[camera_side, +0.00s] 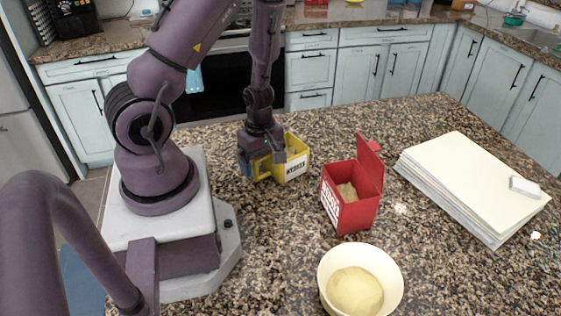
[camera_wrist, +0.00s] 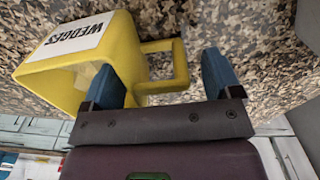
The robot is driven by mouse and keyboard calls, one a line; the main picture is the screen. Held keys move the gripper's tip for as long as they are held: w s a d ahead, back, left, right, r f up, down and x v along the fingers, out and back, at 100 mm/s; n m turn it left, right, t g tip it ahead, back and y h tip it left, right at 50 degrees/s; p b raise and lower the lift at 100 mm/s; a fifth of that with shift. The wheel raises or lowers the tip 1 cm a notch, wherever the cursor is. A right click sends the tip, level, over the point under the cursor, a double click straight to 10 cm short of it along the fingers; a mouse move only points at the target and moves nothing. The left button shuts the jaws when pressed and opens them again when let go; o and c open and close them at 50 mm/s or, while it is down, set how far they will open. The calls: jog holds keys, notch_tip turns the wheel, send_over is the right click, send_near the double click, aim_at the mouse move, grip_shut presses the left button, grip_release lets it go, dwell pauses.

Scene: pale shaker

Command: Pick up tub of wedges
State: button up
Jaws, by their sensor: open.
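The tub of wedges (camera_side: 296,166) is a yellow open-topped tub with a white label and a side handle, standing on the granite counter. In the wrist view the tub (camera_wrist: 126,42) is at the upper left, with "WEDGES" on its label and its loop handle (camera_wrist: 181,65) pointing right. My gripper (camera_side: 262,168) is low over the counter at the tub's handle side. In the wrist view my gripper (camera_wrist: 162,78) is open, with its blue fingers on either side of part of the handle. Whether a finger touches the handle or the tub wall I cannot tell.
A red box (camera_side: 348,205) with a raised lid stands right of the tub. A cream bowl (camera_side: 391,270) holding a pale dough-like ball is at the front. A paper stack (camera_side: 465,180) with a small white block (camera_side: 525,187) lies at the right. Counter behind the tub is clear.

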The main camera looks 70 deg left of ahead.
jog(key=shift+f, duration=0.45)
grip_shut()
jog(key=shift+r, duration=0.1)
notch_tip(320, 180, up, 18)
dwell(0.9)
